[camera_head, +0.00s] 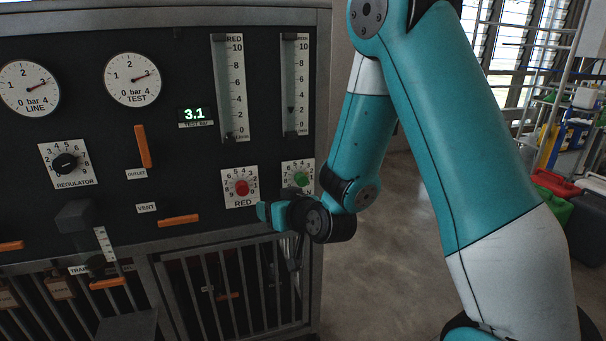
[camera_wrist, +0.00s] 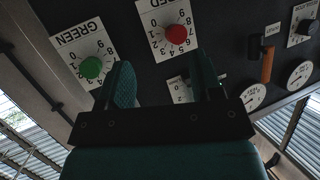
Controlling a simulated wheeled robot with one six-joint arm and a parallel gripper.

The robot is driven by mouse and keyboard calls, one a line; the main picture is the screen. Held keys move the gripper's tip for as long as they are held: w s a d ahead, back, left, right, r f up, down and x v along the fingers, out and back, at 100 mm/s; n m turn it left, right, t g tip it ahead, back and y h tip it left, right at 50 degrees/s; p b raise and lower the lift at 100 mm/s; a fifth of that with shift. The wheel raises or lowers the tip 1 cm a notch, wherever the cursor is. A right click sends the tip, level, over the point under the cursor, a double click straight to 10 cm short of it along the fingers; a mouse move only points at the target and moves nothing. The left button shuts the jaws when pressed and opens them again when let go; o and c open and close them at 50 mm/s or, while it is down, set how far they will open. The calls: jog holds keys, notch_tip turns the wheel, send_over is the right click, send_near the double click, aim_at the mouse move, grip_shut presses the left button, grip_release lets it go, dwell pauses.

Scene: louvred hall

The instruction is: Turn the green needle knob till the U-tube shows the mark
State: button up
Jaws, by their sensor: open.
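The green needle knob (camera_head: 301,179) sits on a white numbered dial at the panel's right side. It also shows in the wrist view (camera_wrist: 91,67), upside down, beside the left finger and outside the jaws. My gripper (camera_wrist: 164,82) is open and empty, its fingers apart and pointing at the panel. In the head view my wrist hides part of the green dial's lower edge. Two upright scaled tubes stand above the knobs; the right tube (camera_head: 295,85) has a dark marker low on its scale, the left tube (camera_head: 229,90) one near its bottom. I cannot make out a U-tube.
The red knob (camera_head: 242,187) is close left of the green one; in the wrist view it (camera_wrist: 178,39) lies ahead of the jaws' right side. A regulator knob (camera_head: 65,163), orange levers (camera_head: 143,146) and gauges (camera_head: 132,79) fill the panel. A barred front (camera_head: 235,285) is below.

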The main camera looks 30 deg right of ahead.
aim_at(303, 182)
jog(key=d+m+t+h+p, duration=0.1)
jog(key=d+m+t+h, duration=0.15)
jog(key=d+h, duration=0.55)
jog(key=w+d+p, duration=0.1)
jog(key=w+p, duration=0.1)
jog(key=w+d+y+p, duration=0.1)
jog(key=w+p, duration=0.1)
jog(key=w+d+y+p, duration=0.1)
jog(key=w+d+p, duration=0.1)
jog(key=w, duration=0.1)
jog(key=shift+f+t, duration=0.1)
jog(key=shift+t, duration=0.25)
jog(key=shift+f, duration=0.3)
jog(key=shift+w+r+p, duration=0.15)
jog(key=shift+w+p, duration=0.25)
jog(key=shift+p, duration=0.05)
jog(key=shift+w+d+p, duration=0.2)
jog(key=shift+w+p, duration=0.25)
jog(key=shift+p, duration=0.15)
grip_shut()
